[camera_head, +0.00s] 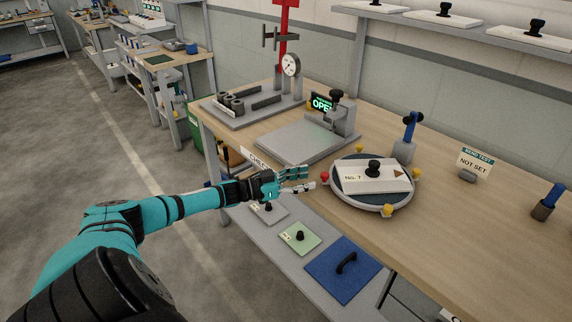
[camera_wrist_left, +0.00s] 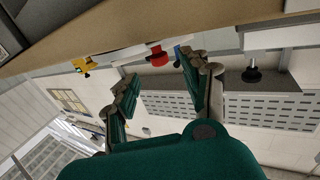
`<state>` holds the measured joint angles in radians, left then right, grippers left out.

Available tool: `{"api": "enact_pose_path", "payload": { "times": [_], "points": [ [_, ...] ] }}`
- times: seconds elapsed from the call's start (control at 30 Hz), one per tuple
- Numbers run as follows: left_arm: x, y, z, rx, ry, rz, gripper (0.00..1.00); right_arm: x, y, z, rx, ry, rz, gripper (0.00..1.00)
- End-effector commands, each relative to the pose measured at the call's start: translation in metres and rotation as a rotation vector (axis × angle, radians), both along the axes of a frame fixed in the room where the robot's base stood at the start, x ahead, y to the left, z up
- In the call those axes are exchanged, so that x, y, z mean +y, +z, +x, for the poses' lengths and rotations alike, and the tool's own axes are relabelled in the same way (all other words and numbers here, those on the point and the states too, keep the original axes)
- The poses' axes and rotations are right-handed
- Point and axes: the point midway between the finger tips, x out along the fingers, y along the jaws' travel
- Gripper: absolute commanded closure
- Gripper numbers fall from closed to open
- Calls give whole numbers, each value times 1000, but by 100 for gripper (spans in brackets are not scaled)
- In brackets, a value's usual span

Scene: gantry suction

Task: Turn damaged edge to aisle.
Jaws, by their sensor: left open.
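A round turntable (camera_head: 374,207) sits on the wooden bench and bears a white plate (camera_head: 352,186) marked "No. 7". The plate has a black knob (camera_head: 374,168) at its middle and a brown triangle mark (camera_head: 398,174) towards its right end. A red knob (camera_head: 324,177) is on the turntable's left rim; yellow knobs (camera_head: 387,210) are at other points. My left gripper (camera_head: 309,179) is open just left of the red knob, apart from it. In the wrist view the red knob (camera_wrist_left: 157,57) shows between and beyond the open fingers (camera_wrist_left: 158,70). My right gripper is out of view.
A grey fixture (camera_head: 290,140) with an "OPEN" display stands behind and left of the turntable. A blue-handled post (camera_head: 408,135) is close behind it. A "NOT SET" sign (camera_head: 474,163) stands to the right. A lower shelf with plates (camera_head: 345,268) lies below the bench front.

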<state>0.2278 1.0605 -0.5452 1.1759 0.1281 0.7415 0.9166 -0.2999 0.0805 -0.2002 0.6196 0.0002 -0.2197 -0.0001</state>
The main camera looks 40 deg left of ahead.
Motion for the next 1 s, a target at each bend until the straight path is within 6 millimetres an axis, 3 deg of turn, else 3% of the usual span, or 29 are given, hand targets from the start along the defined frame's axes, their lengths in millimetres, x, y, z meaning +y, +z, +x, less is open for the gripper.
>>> {"api": "enact_pose_path", "payload": {
  "times": [0.1, 0.33, 0.77, 0.83, 0.93, 1.0],
  "points": [
    [13, -2, -23, 5, 0, 3, 53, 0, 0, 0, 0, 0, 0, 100],
    [28, -1, -49, 4, 1, 1, 53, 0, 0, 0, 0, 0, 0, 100],
    [32, 0, -57, -1, 0, 0, 53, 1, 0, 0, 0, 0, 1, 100],
    [32, -1, -57, 0, 3, 1, 60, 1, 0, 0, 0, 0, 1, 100],
    [35, -24, -58, 23, 44, 11, 74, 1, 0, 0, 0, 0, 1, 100],
    [39, -61, -62, 63, 112, 33, 83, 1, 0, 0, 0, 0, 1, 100]
  ]
}}
